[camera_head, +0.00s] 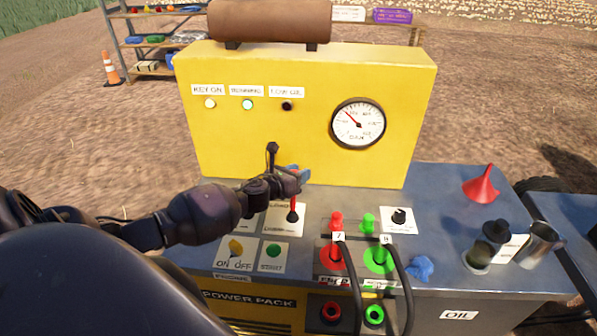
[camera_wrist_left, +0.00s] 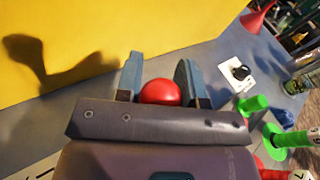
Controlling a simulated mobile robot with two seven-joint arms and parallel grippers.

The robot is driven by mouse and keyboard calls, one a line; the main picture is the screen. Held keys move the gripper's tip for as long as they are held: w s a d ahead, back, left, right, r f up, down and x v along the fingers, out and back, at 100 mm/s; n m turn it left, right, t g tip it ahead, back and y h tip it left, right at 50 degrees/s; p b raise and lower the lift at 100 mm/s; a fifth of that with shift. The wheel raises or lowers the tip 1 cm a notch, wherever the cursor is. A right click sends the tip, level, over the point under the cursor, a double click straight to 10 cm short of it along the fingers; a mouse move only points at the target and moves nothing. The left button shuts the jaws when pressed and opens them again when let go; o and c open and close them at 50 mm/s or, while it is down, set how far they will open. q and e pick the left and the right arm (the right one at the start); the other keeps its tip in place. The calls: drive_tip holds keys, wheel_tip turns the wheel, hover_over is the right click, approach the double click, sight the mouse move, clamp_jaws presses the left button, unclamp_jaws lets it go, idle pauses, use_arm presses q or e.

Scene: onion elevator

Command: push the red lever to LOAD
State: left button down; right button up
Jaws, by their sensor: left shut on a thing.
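The red lever (camera_head: 295,188) rises from a black base on a white label plate on the grey deck. The plate's upper word looks like LOAD; the lower word is partly covered and hard to read. My left gripper (camera_head: 292,176) is at the top of the lever, its blue-grey fingers on either side. In the left wrist view, the lever's round red knob (camera_wrist_left: 160,92) sits between the fingers of the left gripper (camera_wrist_left: 160,80), which is shut on it. The lever's exact tilt is hard to tell. My right gripper is not in view.
A yellow panel (camera_head: 300,110) with lamps and a gauge (camera_head: 358,124) stands behind. The ON/OFF switch (camera_head: 236,248) and green START button (camera_head: 273,250) are in front. Red (camera_head: 334,258) and green (camera_head: 379,260) couplings with black hoses, a blue rag (camera_head: 420,268) and a red funnel (camera_head: 481,184) are rightward.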

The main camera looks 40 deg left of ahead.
use_arm(q)
drive_tip(key=shift+s+f, duration=0.25)
drive_tip(key=shift+f, duration=0.3)
drive_tip(key=c, duration=1.1)
unclamp_jaws()
drive_tip(key=o, duration=0.3)
drive_tip(key=shift+a+r, duration=0.1)
drive_tip(key=shift+r, duration=0.05)
drive_tip(key=shift+o, duration=0.2)
drive_tip(key=shift+w+r, duration=0.1)
drive_tip(key=shift+r, duration=0.15)
